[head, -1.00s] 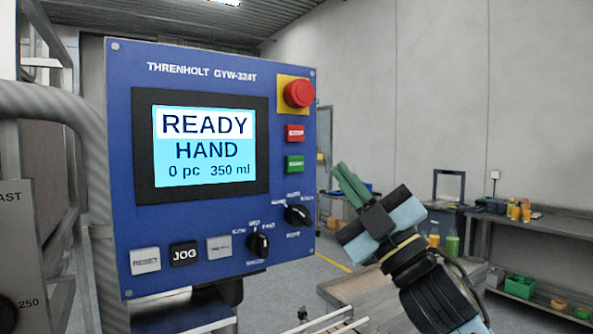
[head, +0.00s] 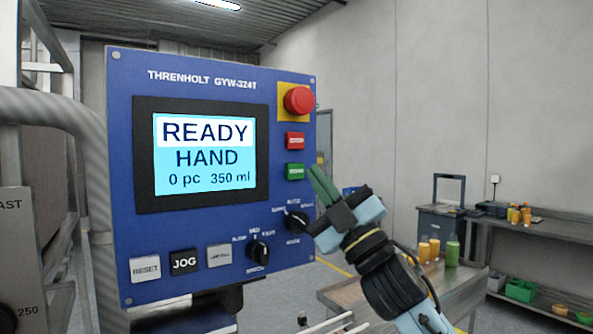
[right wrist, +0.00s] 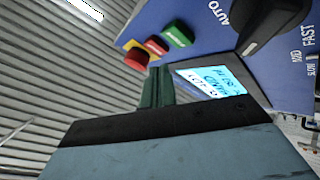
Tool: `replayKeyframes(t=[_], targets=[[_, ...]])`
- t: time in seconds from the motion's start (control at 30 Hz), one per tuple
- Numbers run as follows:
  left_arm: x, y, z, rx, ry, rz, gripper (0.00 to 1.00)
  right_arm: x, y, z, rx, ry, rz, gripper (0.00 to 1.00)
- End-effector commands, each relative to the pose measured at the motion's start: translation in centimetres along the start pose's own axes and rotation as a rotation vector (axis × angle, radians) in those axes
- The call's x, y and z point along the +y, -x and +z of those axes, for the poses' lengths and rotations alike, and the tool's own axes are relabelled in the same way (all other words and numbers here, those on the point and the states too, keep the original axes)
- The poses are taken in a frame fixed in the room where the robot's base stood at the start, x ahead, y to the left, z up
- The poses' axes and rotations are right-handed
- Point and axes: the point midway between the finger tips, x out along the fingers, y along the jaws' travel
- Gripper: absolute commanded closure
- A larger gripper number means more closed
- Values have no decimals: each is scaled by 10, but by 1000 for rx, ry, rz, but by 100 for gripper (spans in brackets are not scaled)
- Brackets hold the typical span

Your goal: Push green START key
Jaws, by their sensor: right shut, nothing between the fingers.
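The green START key (head: 295,172) sits on the right side of the blue control panel (head: 215,88), just below a red key (head: 295,141). In the right wrist view the green key (right wrist: 178,34) shows beyond my fingers, up and to the right of their tips. My right gripper (head: 316,172) is shut and empty, its green fingers pointing up and left toward the panel. Its tips are close to the lower right of the green key in the head view. A gap seems to remain, though its depth is hard to judge. My left gripper is out of view.
A red emergency stop (head: 299,100) on a yellow plate is above the keys. A black selector knob (head: 296,222) sits just below my fingers, another knob (head: 258,250) lower left. The screen (head: 204,154) reads READY, HAND, 0 pc, 350 ml. Free space lies right of the panel.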

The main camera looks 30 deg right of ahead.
Motion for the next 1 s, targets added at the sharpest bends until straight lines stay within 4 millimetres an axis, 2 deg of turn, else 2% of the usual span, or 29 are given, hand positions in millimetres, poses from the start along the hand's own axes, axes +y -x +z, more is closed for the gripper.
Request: replayKeyframes(t=[0.3, 1.0], targets=[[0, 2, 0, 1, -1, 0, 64, -11, -15, 11, 0, 0, 0, 100], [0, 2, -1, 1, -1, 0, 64, -11, -15, 11, 0, 0, 0, 100]])
